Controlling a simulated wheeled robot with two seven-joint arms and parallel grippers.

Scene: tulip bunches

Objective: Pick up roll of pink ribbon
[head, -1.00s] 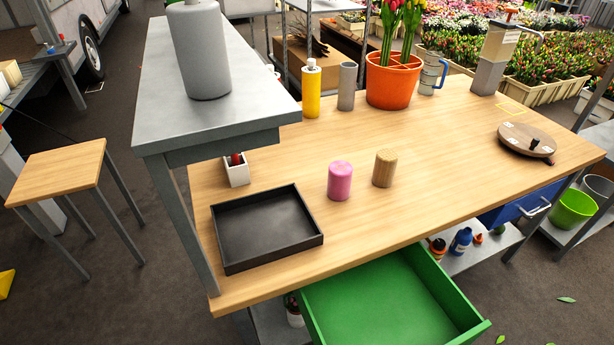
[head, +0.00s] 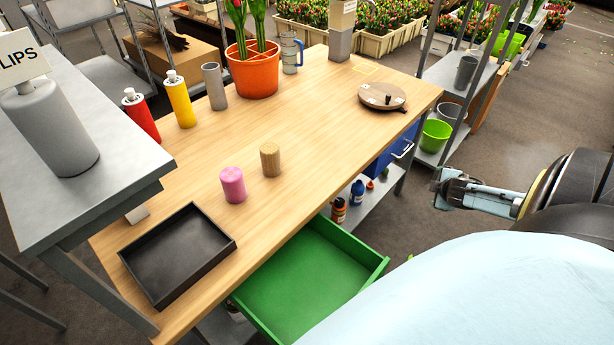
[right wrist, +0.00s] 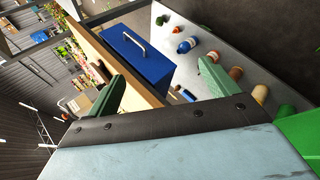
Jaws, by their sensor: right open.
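The roll of pink ribbon (head: 233,185) stands upright on the wooden table (head: 330,110), left of a tan roll (head: 270,159) that looks like twine. My right gripper (head: 440,186) is off the table's right side, well apart from the pink roll. In the right wrist view its two green fingers (right wrist: 160,90) are spread, with nothing held between them. The pink roll is not visible in the right wrist view. My left gripper does not show in either view.
A black tray (head: 225,243) lies at the table's near left. A green drawer (head: 375,268) stands open below the front edge. An orange pot (head: 252,72), a grey cylinder (head: 215,87) and a yellow bottle (head: 180,100) stand behind.

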